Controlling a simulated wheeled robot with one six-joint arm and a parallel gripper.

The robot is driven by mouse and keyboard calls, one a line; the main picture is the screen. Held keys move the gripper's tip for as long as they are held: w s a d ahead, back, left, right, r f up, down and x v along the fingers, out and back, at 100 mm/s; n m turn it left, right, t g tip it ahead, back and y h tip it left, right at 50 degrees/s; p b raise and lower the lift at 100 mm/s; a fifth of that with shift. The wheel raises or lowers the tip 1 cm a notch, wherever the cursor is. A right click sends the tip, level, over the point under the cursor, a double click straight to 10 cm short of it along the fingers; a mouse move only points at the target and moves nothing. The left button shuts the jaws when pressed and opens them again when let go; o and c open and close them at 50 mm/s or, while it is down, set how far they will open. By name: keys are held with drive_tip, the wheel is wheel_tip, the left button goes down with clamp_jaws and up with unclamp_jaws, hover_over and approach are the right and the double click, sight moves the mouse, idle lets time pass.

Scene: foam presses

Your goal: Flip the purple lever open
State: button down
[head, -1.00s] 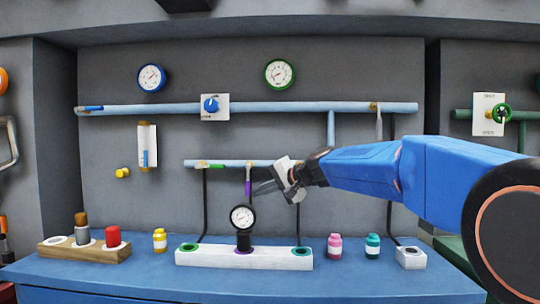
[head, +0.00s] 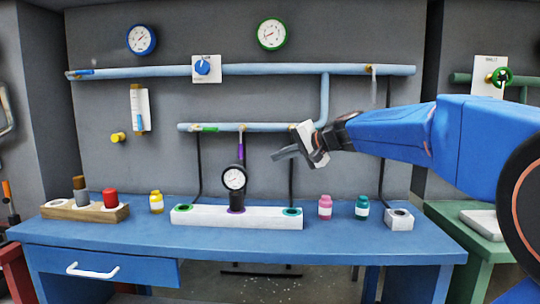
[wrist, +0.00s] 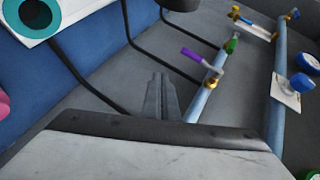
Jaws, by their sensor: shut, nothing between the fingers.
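The purple lever (head: 241,146) hangs down from its valve on the lower light-blue pipe (head: 265,127), crosswise to the pipe. In the wrist view the purple lever (wrist: 190,55) is beyond the fingertips and a little to the right, apart from them. My gripper (head: 278,153) is shut and empty, to the right of the lever in the head view. Its shut fingers (wrist: 159,80) point up the wrist view. A green lever (head: 205,129) lies along the same pipe to the left.
Black hoses (head: 198,165) run down from the pipe. A black gauge (head: 234,178) stands on the white block (head: 205,215) below the lever. A blue wheel valve (head: 203,67) sits on the upper pipe (head: 280,69). Several jars stand on the blue table (head: 330,240).

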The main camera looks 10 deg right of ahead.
drive_tip(key=shift+s+d, duration=1.25)
drive_tip(key=shift+s, duration=0.3)
